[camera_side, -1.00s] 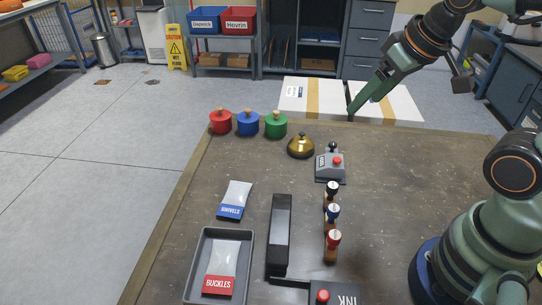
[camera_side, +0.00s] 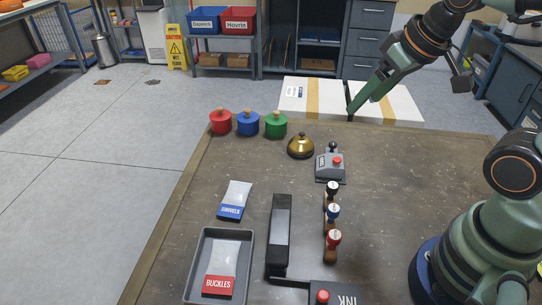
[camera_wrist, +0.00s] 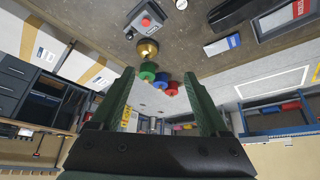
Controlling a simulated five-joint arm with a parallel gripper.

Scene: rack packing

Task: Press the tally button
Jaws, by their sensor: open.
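The tally counter (camera_side: 330,167) is a small grey box with a red button (camera_side: 337,160) on top and a dark knob behind it. It stands on the brown table, right of a brass bell. The counter also shows upside down in the wrist view (camera_wrist: 147,18), with its red button (camera_wrist: 146,22). My gripper (camera_side: 352,108) is raised above the far edge of the table, behind and to the right of the counter. In the wrist view its two green fingers (camera_wrist: 160,100) are wide apart with nothing between them.
The brass bell (camera_side: 300,146) stands close left of the counter. Red, blue and green lidded pots (camera_side: 248,124) line the far left. Several stamps (camera_side: 332,212), a black case (camera_side: 281,235), a grey tray (camera_side: 198,270) and an ink pad (camera_side: 340,292) lie nearer.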

